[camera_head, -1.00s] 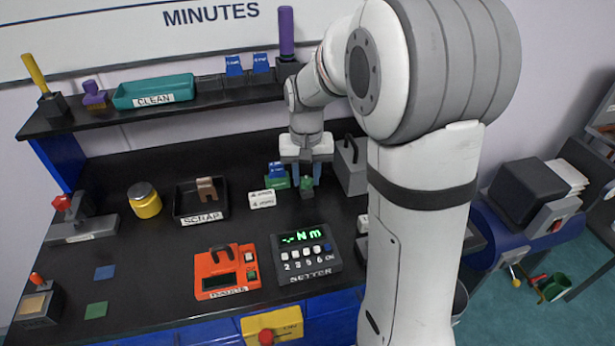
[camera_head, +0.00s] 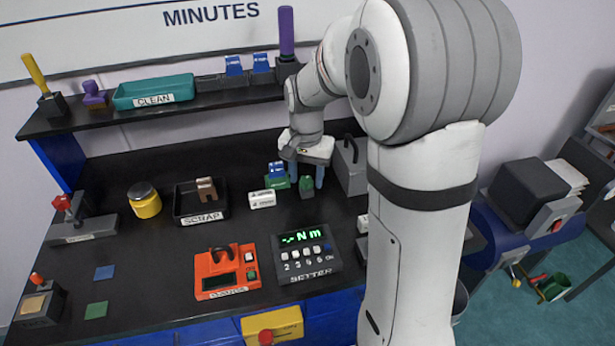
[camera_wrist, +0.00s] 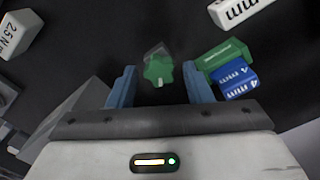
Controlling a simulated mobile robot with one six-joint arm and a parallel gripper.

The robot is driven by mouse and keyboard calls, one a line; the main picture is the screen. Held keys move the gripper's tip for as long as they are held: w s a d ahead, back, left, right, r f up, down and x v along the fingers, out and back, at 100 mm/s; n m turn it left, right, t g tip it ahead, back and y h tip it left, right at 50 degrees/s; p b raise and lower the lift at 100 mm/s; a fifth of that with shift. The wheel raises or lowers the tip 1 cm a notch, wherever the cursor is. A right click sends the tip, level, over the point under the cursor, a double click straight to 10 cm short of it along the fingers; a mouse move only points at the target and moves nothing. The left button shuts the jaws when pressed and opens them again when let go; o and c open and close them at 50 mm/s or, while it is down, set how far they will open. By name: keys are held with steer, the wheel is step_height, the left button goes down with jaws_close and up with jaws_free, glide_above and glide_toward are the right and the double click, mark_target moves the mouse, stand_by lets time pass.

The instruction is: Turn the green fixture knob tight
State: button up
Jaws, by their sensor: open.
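The green fixture knob (camera_wrist: 159,71) is a lobed green knob with a pale mark on its top, on a small dark block. In the head view the knob (camera_head: 307,183) stands on the bench below my gripper. My gripper (camera_wrist: 160,84) is open, with its two blue fingers on either side of the knob in the wrist view. The fingers look apart from the knob, with gaps on both sides.
A green block (camera_wrist: 226,56) and a blue labelled block (camera_wrist: 236,80) sit close by the right finger. A white labelled block (camera_head: 262,199) lies nearby. The setter box (camera_head: 305,255) and orange gauge (camera_head: 223,271) stand in front. A grey box (camera_head: 349,172) is to the right.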

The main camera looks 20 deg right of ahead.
steer(key=n, duration=0.4)
steer(key=shift+n, duration=0.3)
steer(key=n, duration=0.4)
steer(key=shift+n, duration=0.3)
steer(key=n, duration=0.4)
steer(key=shift+n, duration=0.4)
steer(key=n, duration=0.4)
steer(key=shift+c, duration=0.4)
